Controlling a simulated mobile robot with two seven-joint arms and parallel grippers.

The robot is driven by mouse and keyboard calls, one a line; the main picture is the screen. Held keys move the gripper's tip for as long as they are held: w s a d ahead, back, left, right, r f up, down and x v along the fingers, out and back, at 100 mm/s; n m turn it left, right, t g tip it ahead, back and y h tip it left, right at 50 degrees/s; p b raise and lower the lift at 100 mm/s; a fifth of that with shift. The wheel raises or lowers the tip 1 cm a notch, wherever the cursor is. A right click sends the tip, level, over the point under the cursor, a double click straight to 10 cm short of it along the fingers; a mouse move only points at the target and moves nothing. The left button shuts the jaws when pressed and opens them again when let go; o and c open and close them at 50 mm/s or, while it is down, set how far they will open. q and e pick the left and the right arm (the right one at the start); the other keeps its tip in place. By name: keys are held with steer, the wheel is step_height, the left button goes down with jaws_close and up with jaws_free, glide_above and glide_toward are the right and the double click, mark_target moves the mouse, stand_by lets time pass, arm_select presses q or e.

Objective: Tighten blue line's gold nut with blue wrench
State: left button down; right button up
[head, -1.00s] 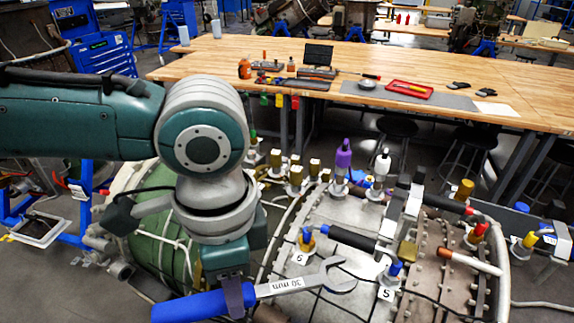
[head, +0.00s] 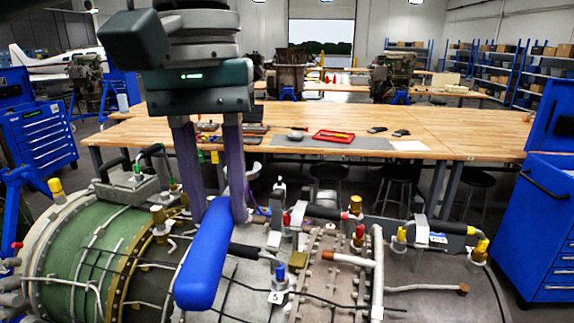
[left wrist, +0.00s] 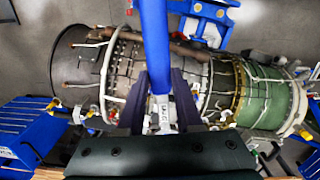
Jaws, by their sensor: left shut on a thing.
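My left gripper (head: 218,210) hangs from the top of the head view with its fingers down, shut on the blue wrench (head: 205,265). The long blue handle points toward the camera. The wrench's metal part is mostly hidden in the head view. My right gripper is not in view.
The turbine engine (head: 140,225) fills the foreground, with red- and yellow-capped fittings, pipes and black cables standing up from it. A wooden workbench (head: 420,135) with tools lies behind. Blue tool cabinets (head: 550,235) stand at both sides.

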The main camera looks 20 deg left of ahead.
arm_select(q)
step_height(320, 180, down, 24)
steer(key=a+n+b, duration=0.2)
steer(key=n+b, duration=0.2)
steer(key=b, duration=0.6)
steer(key=shift+w+a+r+n, duration=0.15)
steer(key=shift+w+r+n, duration=0.05)
steer(key=shift+w+n, duration=0.2)
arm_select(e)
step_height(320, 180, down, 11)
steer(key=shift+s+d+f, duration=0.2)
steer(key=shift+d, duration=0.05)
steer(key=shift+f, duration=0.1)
arm_select(q)
steer(key=shift+w+a+f+b, duration=0.4)
steer(key=shift+w+a+b, duration=0.1)
steer(key=shift+w+b, duration=0.15)
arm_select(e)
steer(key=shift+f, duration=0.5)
